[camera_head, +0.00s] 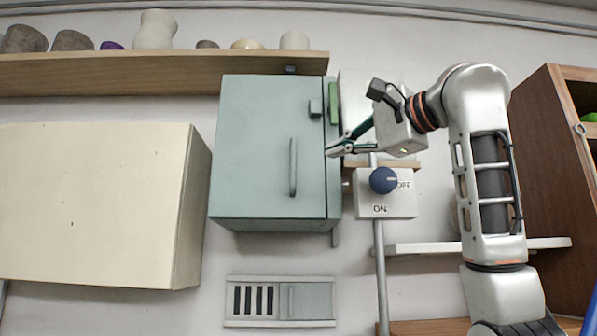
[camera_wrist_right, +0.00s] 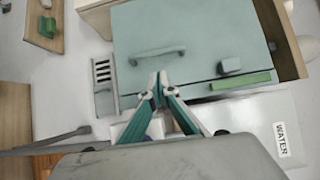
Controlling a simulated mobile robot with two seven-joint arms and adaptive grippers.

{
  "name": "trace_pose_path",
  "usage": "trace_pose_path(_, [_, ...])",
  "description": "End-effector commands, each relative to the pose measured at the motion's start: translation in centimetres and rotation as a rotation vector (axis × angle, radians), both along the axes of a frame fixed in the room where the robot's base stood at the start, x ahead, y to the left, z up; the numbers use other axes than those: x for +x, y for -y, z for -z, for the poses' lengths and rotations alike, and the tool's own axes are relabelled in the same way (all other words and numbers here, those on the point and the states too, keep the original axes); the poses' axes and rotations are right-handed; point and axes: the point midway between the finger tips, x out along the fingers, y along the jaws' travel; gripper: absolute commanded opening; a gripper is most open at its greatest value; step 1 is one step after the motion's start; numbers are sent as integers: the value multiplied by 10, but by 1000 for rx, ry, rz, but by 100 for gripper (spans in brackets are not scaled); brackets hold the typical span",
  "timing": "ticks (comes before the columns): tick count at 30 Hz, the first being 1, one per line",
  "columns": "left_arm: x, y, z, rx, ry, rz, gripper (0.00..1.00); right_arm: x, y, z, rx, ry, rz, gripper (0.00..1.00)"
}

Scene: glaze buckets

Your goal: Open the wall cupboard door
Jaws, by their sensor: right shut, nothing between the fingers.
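The grey-green wall cupboard (camera_head: 255,125) hangs at the middle of the head view; its door looks shut. A vertical bar handle (camera_head: 293,167) is on the door's right half, with a small block (camera_head: 315,107) near the upper right edge. A green strip (camera_head: 333,103) is on the side beside it. My right gripper (camera_head: 333,150) is shut and empty at the cupboard's right edge, right of the handle. Contact with the cupboard is unclear. My left gripper is out of view.
A shelf (camera_head: 180,73) with several pots runs above. A cream cabinet (camera_head: 90,200) hangs to the left. A box with a blue knob (camera_head: 383,180) marked ON and OFF is right of the cupboard, on a pipe (camera_head: 380,270). A slotted panel (camera_head: 310,300) is below.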

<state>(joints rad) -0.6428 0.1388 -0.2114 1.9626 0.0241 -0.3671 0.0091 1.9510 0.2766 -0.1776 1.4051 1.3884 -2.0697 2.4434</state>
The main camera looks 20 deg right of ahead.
Motion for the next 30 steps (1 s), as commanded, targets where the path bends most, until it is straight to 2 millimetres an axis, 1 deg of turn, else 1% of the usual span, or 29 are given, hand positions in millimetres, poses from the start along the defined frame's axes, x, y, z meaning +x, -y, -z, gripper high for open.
trace_pose_path(2, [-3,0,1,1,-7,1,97,0,-1,-2,2,0,-1,0])
trace_pose_path(5, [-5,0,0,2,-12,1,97,9,-5,-3,3,-3,-2,0])
trace_pose_path(8, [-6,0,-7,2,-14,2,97,23,-10,-3,3,-4,-2,0])
trace_pose_path(15, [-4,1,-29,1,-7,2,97,63,-24,-3,3,-4,-1,0])
trace_pose_path(19, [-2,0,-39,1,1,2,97,79,-30,-3,3,-3,0,0])
trace_pose_path(22, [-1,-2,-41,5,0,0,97,87,-34,-2,2,-2,-1,0])
trace_pose_path(24, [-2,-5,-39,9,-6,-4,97,90,-35,-1,2,-2,0,0])
trace_pose_path(30, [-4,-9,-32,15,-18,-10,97,92,-36,-1,2,0,0,0])
